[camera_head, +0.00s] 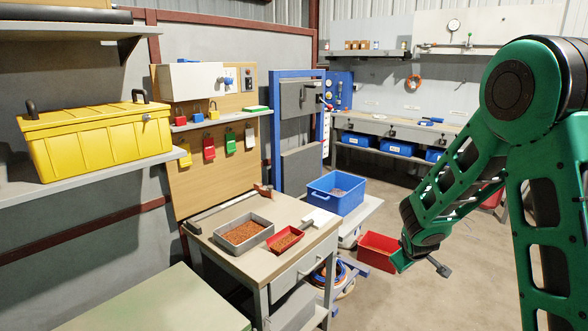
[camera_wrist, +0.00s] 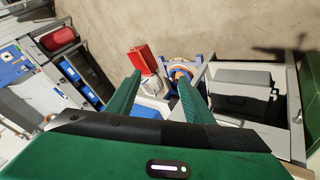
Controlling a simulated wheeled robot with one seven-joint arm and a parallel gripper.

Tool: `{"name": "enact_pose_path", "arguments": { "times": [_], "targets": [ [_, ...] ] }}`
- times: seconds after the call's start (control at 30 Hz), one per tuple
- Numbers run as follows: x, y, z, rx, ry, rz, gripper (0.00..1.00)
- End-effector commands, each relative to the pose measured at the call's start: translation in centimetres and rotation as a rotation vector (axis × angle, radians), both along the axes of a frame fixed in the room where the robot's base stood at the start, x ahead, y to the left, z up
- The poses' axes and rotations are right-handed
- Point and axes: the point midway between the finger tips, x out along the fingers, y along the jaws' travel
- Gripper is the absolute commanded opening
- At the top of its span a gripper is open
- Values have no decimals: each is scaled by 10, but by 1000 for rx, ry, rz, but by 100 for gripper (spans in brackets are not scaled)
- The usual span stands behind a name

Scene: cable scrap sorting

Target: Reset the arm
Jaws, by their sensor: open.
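My green arm comes in from the right in the head view and bends down. My gripper (camera_head: 421,264) hangs at its end, beside the red bin (camera_head: 378,252) in the picture. In the wrist view my gripper (camera_wrist: 160,77) shows two green fingers spread apart, with nothing between them. The red bin (camera_wrist: 140,58) shows beyond the left fingertip there. The gripper appears clear of the workbench, to its right. I cannot tell its exact height above the floor.
A workbench (camera_head: 300,210) holds a grey tray (camera_head: 243,248) and a small red tray (camera_head: 302,241), both with copper-coloured scrap. A blue bin (camera_head: 336,207) stands behind. A yellow toolbox (camera_head: 98,137) sits on the left shelf. The floor (camera_head: 460,285) below my arm is open.

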Motion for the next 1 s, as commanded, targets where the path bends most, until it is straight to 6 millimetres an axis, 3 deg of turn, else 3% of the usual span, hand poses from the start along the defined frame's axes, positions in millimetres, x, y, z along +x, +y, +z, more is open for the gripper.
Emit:
{"name": "enact_pose_path", "arguments": {
  "times": [0.03, 0.2, 0.5, 0.8, 1.0],
  "targets": [
    [-16, -16, 15, 21, 14, -53, 48],
    [-79, -56, 48, 107, 90, -236, 48],
    [-208, -92, 94, 279, 221, -546, 48],
    [-340, -84, 123, 465, 354, -812, 48],
    [-399, -68, 131, 552, 422, -920, 48]
  ]
}}
